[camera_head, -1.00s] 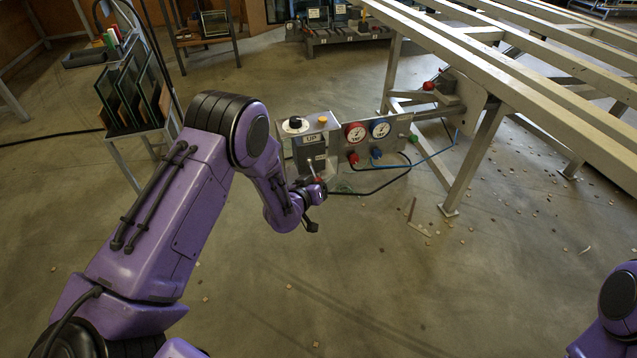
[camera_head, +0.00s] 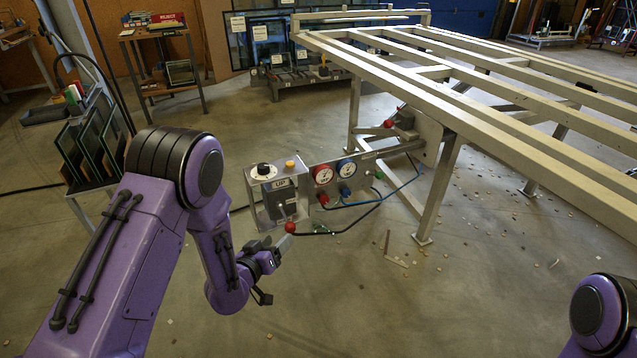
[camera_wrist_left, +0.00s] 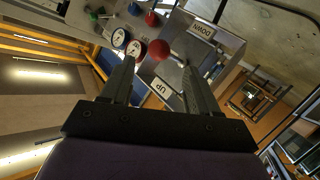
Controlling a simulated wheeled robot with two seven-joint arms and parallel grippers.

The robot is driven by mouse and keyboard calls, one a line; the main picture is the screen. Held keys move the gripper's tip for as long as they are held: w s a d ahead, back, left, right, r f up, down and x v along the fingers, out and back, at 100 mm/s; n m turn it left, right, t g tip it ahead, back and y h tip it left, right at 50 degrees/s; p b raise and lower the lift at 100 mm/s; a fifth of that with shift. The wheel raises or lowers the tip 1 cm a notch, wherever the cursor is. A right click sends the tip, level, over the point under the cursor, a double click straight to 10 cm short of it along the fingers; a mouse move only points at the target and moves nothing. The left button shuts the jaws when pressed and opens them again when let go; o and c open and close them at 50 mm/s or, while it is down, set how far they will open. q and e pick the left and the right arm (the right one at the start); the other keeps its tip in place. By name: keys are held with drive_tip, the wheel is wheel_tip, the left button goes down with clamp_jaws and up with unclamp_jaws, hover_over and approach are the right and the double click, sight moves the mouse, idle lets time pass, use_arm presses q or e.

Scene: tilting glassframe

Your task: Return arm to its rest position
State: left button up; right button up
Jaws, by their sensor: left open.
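My left gripper (camera_head: 276,262) is open in front of and below the control box (camera_head: 258,212), at the end of my purple left arm. A lever with a red ball knob (camera_head: 290,228) hangs out from the box, just beyond the fingers. In the left wrist view the red knob (camera_wrist_left: 160,51) shows between the two fingertips (camera_wrist_left: 160,66), with nothing gripped. Whether a finger touches the knob I cannot tell. The box has an UP label (camera_head: 281,184); a DOWN label (camera_wrist_left: 201,32) shows in the left wrist view. My right gripper is outside the views.
Two gauges, red (camera_head: 323,175) and blue (camera_head: 346,168), sit on a panel right of the box, with hoses below. The slatted metal frame (camera_head: 448,140) fills the upper right. A glass rack (camera_head: 90,150) stands at the left. The floor in front is open, with scattered chips at right.

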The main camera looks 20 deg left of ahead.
use_arm(q)
drive_tip(key=s+f+n+g+y, duration=0.15)
drive_tip(key=s+f+g, duration=0.35)
drive_tip(key=s, duration=0.6)
drive_tip(key=s+f+g+y, duration=0.25)
drive_tip(key=s+f, duration=0.45)
drive_tip(key=s, duration=0.4)
drive_tip(key=s+f+n+g+y, duration=0.1)
drive_tip(key=s+f+g, duration=0.4)
drive_tip(key=s, duration=0.6)
wheel_tip(320, 180, up, 13)
drive_tip(key=a+p, duration=0.1)
drive_tip(key=p, duration=1.1)
drive_tip(key=shift+w+f+t+p, duration=0.15)
drive_tip(key=shift+w+t+p, duration=0.2)
drive_tip(key=shift+w+p, duration=0.05)
